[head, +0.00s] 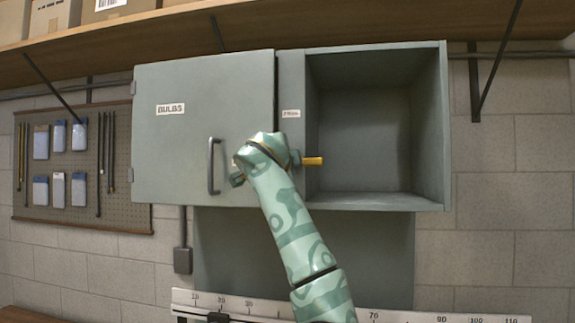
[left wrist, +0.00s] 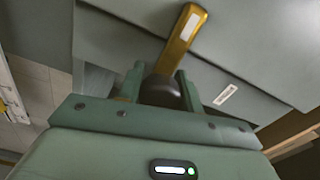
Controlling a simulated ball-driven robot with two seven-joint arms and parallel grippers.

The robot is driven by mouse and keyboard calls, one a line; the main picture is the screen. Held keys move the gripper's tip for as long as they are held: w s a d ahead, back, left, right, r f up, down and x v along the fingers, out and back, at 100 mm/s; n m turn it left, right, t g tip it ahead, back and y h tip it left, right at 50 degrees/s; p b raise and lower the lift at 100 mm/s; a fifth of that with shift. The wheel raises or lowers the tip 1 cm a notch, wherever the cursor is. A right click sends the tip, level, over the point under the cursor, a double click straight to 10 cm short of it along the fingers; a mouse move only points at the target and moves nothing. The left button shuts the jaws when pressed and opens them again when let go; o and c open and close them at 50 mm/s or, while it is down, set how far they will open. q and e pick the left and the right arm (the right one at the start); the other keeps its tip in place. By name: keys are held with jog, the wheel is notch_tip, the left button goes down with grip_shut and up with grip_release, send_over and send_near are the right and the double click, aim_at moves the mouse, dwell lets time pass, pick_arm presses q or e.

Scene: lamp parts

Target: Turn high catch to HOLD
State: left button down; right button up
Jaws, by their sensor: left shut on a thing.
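The high catch (head: 313,161) has a yellow lever that sticks out to the right, level, on the strip between the closed door and the open compartment. In the left wrist view the yellow lever (left wrist: 183,38) has a pale inset and runs up from a dark rounded hub (left wrist: 163,92). My left gripper (left wrist: 158,86) is shut on the catch, with its two green fingers either side of the hub. A small white label (head: 291,114) is above the catch, too small to read. My right gripper is out of view.
The closed cabinet door (head: 190,135) is marked BULBS and has a dark handle (head: 213,166) left of my wrist. The open compartment (head: 375,130) at right is empty. A wooden shelf (head: 240,22) with boxes runs above. A white ruler strip (head: 440,317) lies below.

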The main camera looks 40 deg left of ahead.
pick_arm(q)
jog(key=c, duration=1.4)
grip_release()
jog(key=shift+o, duration=1)
jog(key=shift+w, duration=0.1)
jog(key=b+v, duration=0.3)
jog(key=v, duration=1.3)
